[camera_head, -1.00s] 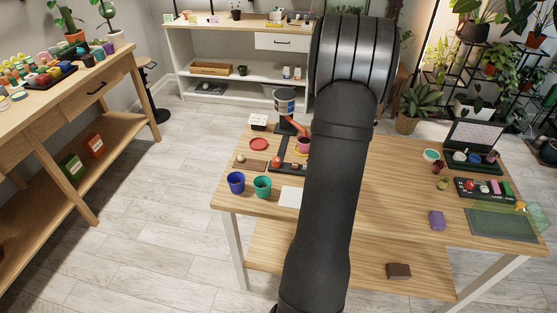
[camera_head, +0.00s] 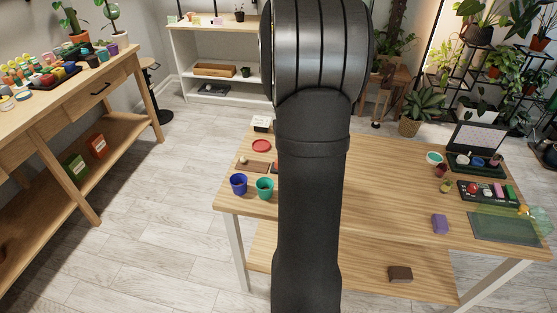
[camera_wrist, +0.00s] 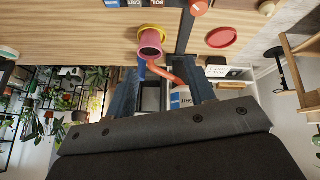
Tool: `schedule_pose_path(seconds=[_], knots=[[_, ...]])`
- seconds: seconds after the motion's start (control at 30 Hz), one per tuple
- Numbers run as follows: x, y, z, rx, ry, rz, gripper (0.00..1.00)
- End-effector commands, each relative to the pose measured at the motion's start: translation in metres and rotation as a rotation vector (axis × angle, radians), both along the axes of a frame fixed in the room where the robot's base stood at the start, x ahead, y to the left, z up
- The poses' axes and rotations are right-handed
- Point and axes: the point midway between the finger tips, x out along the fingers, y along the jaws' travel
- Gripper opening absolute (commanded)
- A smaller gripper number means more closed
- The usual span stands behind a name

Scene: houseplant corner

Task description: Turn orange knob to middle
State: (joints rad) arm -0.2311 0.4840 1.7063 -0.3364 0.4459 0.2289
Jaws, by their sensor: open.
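An orange-red round knob (camera_wrist: 198,8) shows at the top edge of the wrist view, partly cut off, on a dark strip (camera_wrist: 185,32). My arm hides it in the head view. My gripper (camera_wrist: 160,66) is open in the wrist view, its two dark fingers spread. It is apart from the knob, which lies above the right finger in the picture. An orange bent piece (camera_wrist: 165,75) and a blue-and-white can (camera_wrist: 181,99) show between the fingers; I cannot tell whether either touches them. The knob's setting is not readable. My gripper is hidden behind my arm in the head view.
A pink cup on a yellow saucer (camera_wrist: 161,31) stands near the left finger. A red dish (camera_wrist: 222,37) lies to the right. Blue (camera_head: 238,184) and teal (camera_head: 265,188) cups stand at the table's left.

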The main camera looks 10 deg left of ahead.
Motion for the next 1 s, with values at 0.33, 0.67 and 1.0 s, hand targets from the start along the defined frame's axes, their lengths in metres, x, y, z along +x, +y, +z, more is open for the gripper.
schedule_pose_path(seconds=[0.33, 0.67, 1.0], knots=[[-0.037, 0.055, 0.025, 0.141, 0.156, -0.149, 0.49], [-0.019, 0.056, -0.021, 0.139, 0.158, -0.150, 0.49], [0.005, 0.058, -0.078, 0.140, 0.157, -0.149, 0.49]])
